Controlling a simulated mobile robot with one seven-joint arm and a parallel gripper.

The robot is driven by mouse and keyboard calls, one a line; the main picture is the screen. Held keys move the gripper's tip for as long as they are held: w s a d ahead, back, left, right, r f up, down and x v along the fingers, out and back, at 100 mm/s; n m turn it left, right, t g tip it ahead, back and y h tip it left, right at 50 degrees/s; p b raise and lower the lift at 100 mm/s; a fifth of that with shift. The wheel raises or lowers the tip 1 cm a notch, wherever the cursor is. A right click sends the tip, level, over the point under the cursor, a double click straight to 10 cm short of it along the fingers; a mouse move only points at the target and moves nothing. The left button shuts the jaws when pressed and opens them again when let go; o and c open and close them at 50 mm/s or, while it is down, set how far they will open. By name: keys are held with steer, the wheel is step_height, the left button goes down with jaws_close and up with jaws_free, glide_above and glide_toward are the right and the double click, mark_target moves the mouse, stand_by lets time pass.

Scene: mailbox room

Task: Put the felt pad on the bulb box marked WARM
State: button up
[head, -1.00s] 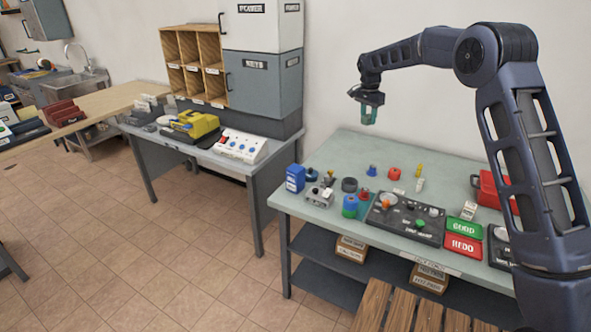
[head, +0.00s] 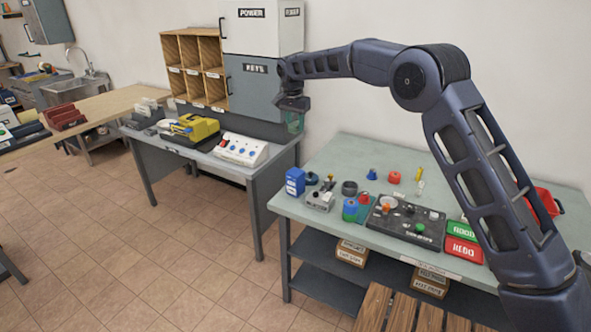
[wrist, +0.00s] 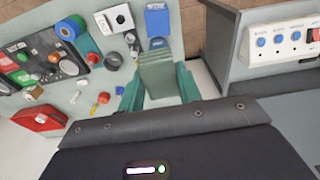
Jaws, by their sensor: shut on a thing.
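My gripper (head: 294,124) is raised in front of the grey cabinet, over the gap between the two tables in the head view. In the wrist view its teal fingers (wrist: 160,88) are shut on a flat green piece, which looks like the felt pad (wrist: 158,72). The pad is clear of any surface. No box with a readable WARM mark shows. A blue box with a pale label (head: 295,181) stands at the left end of the near worktable; its print is too small to read. It also shows in the wrist view (wrist: 158,22).
The worktable (head: 345,152) holds a dark control panel (head: 404,220), green and red trays, a red bin (head: 545,203) and small knobs. Cardboard boxes (head: 352,252) sit on its lower shelf. A white switch box (head: 241,149) and yellow device (head: 195,127) stand on the grey bench.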

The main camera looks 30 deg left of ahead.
mark_target(296, 172)
step_height(296, 172, down, 18)
steer(key=shift+f, duration=0.15)
stand_by(0.5)
steer(key=shift+f, duration=0.15)
steer(key=o, duration=1)
steer(key=shift+c, duration=0.2)
step_height(296, 172, up, 12)
steer(key=s, duration=0.1)
steer(key=shift+s, duration=0.25)
